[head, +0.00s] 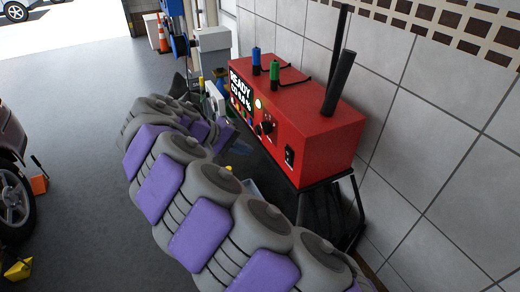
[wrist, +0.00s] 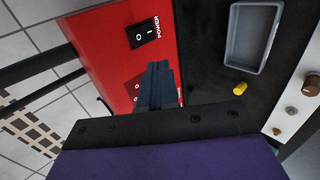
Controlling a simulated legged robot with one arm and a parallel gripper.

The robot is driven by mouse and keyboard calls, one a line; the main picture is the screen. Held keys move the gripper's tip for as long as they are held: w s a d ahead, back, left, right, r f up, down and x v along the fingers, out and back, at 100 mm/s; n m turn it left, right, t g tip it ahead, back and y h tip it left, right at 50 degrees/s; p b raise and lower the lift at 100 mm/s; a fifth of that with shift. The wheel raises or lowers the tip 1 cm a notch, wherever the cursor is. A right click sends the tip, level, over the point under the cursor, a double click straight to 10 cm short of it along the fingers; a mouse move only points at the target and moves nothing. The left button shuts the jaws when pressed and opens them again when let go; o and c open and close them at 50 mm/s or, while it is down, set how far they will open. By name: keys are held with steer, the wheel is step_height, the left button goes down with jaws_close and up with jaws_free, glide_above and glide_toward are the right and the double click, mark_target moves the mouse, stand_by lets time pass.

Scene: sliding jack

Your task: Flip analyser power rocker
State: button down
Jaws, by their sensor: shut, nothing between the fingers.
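The red analyser (head: 310,140) stands on a dark stand by the tiled wall. Its front has a lit "READY CO 0.0 %" display, a green light and a black knob. The black power rocker (head: 289,156) is at the right end of that front. In the wrist view the rocker (wrist: 145,33) shows its O and I marks beside the word POWER; which side is pressed is unclear. My gripper (wrist: 158,68) is shut and empty, in front of the red face and just below the rocker in that picture. Contact is not visible.
Blue and green cylinders (head: 274,74) and two black tubes (head: 339,82) stand on the analyser. A grey tray (wrist: 234,40) and a yellow knob (wrist: 240,88) are close by in the wrist view. A car wheel (head: 14,200) is at left. The floor between is open.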

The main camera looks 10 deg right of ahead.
mark_target(286, 154)
steer(key=b+x, duration=0.1)
steer(key=x, duration=0.3)
steer(key=d+r+b+x, duration=0.1)
steer(key=x, duration=0.3)
steer(key=r+x, duration=0.1)
steer(key=x, duration=0.3)
steer(key=shift+w+d+r+b, duration=0.1)
steer(key=shift+w+d+b, duration=0.15)
steer(key=shift+d+b, duration=0.15)
steer(key=shift+a, duration=0.1)
steer(key=shift+w+d+r+y+p, duration=0.1)
steer(key=shift+d+r+y+p, duration=0.2)
steer(key=shift+p, duration=0.45)
steer(key=shift+d+f, duration=0.1)
